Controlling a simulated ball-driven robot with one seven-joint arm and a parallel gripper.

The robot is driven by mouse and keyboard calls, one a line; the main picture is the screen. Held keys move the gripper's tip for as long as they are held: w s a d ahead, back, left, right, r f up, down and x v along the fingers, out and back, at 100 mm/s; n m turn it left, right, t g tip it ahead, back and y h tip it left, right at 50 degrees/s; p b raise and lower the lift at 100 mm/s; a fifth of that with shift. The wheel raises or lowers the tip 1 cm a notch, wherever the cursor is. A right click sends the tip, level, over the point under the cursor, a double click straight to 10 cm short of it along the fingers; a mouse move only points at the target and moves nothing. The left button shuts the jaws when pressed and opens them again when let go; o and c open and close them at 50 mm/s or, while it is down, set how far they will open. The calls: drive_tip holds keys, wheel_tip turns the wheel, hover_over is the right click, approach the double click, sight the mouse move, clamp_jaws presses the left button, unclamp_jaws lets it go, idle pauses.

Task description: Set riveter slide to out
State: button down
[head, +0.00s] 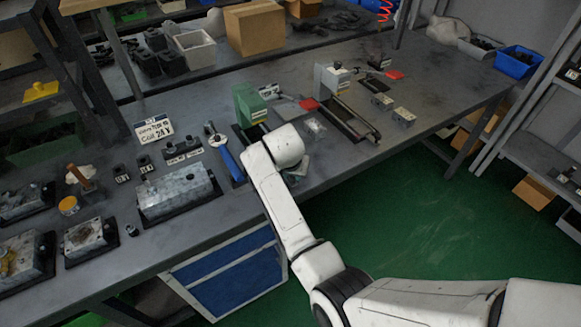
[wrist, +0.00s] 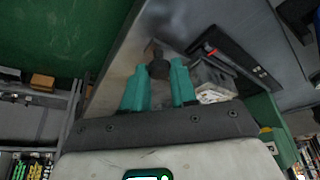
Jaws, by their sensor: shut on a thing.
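Two slide units stand on the bench in the head view: a green block (head: 249,104) with a dark rail, and a grey block (head: 333,79) with a long black rail (head: 352,124). Their labels are too small to read, so I cannot tell which is the riveter. My gripper's teal fingers (wrist: 159,72) are shut on a dark knob (wrist: 158,66) in the wrist view. In the head view my white arm hides the gripper and the front of the green unit. The green block also shows at lower right in the wrist view (wrist: 268,107).
A blue-handled tool (head: 231,162) and a metal box (head: 177,192) lie left of my arm. A clear-and-white item (wrist: 212,80) is close to the right finger. Small grey blocks (head: 403,116) stand further right. Green floor (head: 430,190) in front of the bench is open.

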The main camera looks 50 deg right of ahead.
drive_tip(key=shift+s+f, duration=0.1)
drive_tip(key=shift+s, duration=0.15)
drive_tip(key=c, duration=0.9)
unclamp_jaws()
drive_tip(key=v, duration=1.1)
drive_tip(key=shift+w+b, duration=0.1)
drive_tip(key=shift+b, duration=0.3)
